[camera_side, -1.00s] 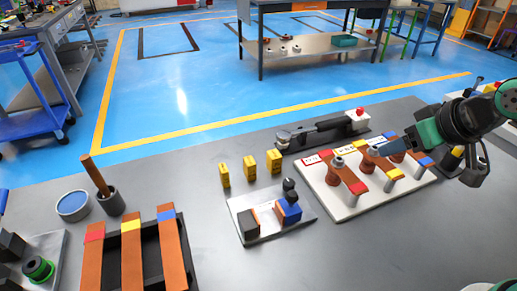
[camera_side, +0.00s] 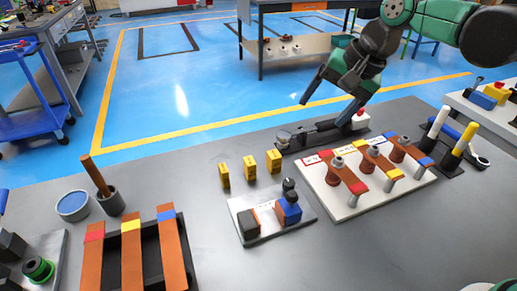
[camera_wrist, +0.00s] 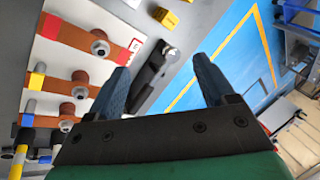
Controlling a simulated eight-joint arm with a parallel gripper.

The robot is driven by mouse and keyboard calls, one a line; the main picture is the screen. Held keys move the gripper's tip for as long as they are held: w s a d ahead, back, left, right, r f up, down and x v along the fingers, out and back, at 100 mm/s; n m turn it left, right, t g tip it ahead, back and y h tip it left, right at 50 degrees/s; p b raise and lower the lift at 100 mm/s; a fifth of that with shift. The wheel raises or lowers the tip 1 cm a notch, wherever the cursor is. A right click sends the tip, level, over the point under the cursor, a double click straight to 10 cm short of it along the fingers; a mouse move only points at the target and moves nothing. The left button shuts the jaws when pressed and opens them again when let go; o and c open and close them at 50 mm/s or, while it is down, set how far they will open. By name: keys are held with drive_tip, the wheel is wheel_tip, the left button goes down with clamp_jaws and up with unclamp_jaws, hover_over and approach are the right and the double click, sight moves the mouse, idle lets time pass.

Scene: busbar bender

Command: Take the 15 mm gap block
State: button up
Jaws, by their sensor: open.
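Three small yellow gap blocks stand in a row on the grey bench in the side view: a left one (camera_side: 224,175), a middle one (camera_side: 249,168) and a right one (camera_side: 273,162). Their size markings are too small to read, so I cannot tell which is 15 mm. My gripper (camera_side: 328,106) is open and empty, raised above the back of the bench, to the right of and apart from the blocks. In the wrist view its two blue-grey fingers (camera_wrist: 162,66) are spread, and one yellow block (camera_wrist: 165,17) lies beyond them near the top edge.
A dark long-handled tool (camera_side: 325,130) lies below my gripper. A white board (camera_side: 335,205) with copper bars stands to its right. A small bender plate (camera_side: 262,232) sits in front of the blocks. A black rack (camera_side: 150,245) holds copper bars at front left.

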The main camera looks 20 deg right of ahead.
drive_tip(key=w+a+f+m+g+y, duration=0.1)
drive_tip(key=w+a+f+m+g, duration=0.15)
drive_tip(key=w+a+m, duration=0.45)
drive_tip(key=m+g+y, duration=0.1)
drive_tip(key=m+g, duration=0.1)
drive_tip(key=m, duration=0.1)
hover_over(224, 167)
drive_tip(key=d, duration=0.2)
wheel_tip(224, 167, down, 7)
drive_tip(key=shift+x, duration=2.6)
drive_tip(key=shift+c, duration=0.3)
clamp_jaws()
